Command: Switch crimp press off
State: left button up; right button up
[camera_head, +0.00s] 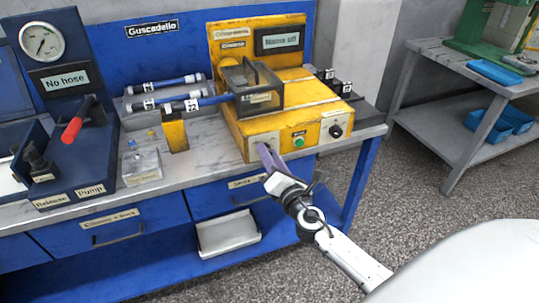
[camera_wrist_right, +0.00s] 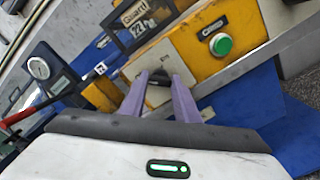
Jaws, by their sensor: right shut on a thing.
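The crimp press (camera_head: 288,119) is a yellow box on the workbench with a clear-covered head and an upright back panel with a small display. Its front carries a green button (camera_head: 299,142) and a black knob (camera_head: 336,131) at the right. My right gripper (camera_head: 265,150) reaches the left end of this front face. In the right wrist view, its purple fingers (camera_wrist_right: 160,80) are closed around a dark knob (camera_wrist_right: 156,96) on a pale plate, left of the green button (camera_wrist_right: 220,44). The fingers hide this knob in the head view. My left gripper is out of view.
A hose with blue sections (camera_head: 195,102) runs into the press head. Left of it stand a yellow block (camera_head: 175,134), a small grey box (camera_head: 141,166) and the pump panel with a red lever (camera_head: 77,121). A grey side table (camera_head: 463,78) stands at the right.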

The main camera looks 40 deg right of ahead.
jog(key=o, duration=1)
jog(key=shift+o, duration=0.2)
jog(key=b+v, duration=0.1)
jog(key=v, duration=0.9)
jog(key=shift+s, duration=0.2)
